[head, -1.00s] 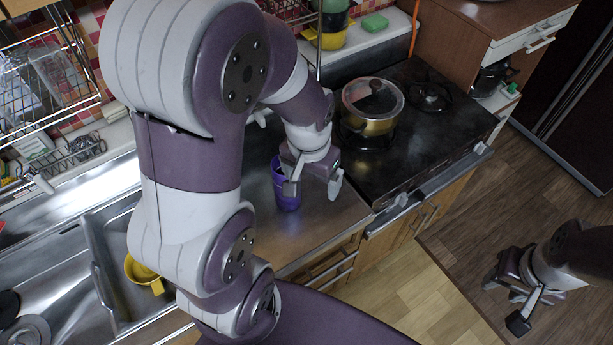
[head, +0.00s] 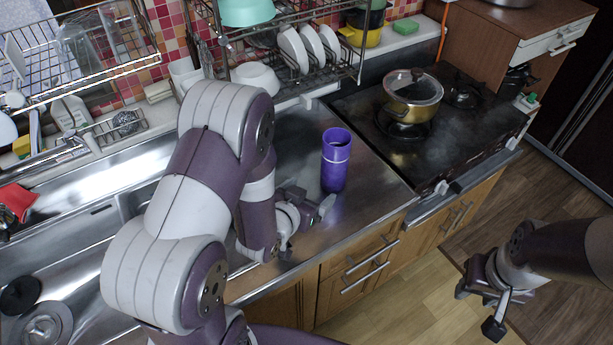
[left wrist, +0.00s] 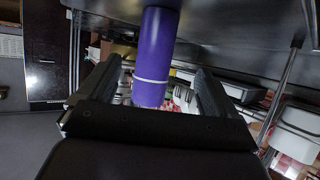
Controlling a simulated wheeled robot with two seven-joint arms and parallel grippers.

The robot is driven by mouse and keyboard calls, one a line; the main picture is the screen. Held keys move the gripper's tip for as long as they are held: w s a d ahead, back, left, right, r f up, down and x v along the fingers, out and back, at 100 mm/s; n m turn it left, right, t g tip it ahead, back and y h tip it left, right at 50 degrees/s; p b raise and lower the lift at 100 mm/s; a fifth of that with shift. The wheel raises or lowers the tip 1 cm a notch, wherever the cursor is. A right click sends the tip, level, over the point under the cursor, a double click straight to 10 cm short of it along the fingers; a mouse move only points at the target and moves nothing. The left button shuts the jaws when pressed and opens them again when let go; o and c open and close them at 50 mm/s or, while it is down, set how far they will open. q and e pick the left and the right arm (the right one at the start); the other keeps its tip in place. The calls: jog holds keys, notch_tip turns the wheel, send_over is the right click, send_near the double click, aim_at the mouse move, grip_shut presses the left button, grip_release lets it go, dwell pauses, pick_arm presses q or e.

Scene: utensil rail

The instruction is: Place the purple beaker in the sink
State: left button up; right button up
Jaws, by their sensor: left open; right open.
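The purple beaker (head: 336,162) stands upright on the steel counter, left of the stove, with its open top visible. My left gripper (head: 307,229) is open and low over the counter, on the near-left side of the beaker, its fingers toward it. In the left wrist view the beaker (left wrist: 157,58) shows in line with the gap between the open fingers (left wrist: 156,70); the gripper does not hold it. The sink (head: 85,237) is at the left, partly hidden by my left arm. My right gripper (head: 477,309) is open and empty above the floor at the lower right.
A lidded pot (head: 412,98) stands on the stove (head: 445,135) right of the beaker. A dish rack (head: 290,80) with plates is behind it. Dark round items (head: 20,295) lie in the sink's lower left, and a red item (head: 17,200) is at the left edge.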

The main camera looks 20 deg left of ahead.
aim_at(329, 173)
pick_arm(q)
jog(key=x, duration=0.2)
jog(key=r+x, duration=0.1)
jog(key=x, duration=0.4)
jog(key=shift+w+d+r+p, duration=0.1)
jog(key=shift+w+d+p, duration=0.3)
jog(key=shift+w, duration=0.4)
jog(key=p+x, duration=0.1)
jog(key=x, duration=0.4)
jog(key=shift+w+r, duration=0.1)
jog(key=shift+w, duration=0.3)
jog(key=shift+t, duration=0.3)
jog(key=shift+c, duration=0.5)
jog(key=c, duration=1.2)
pick_arm(e)
jog(key=shift+w+d+r, duration=0.2)
jog(key=shift+r, duration=0.2)
jog(key=shift+w+d+r, duration=0.15)
jog(key=shift+r, duration=0.25)
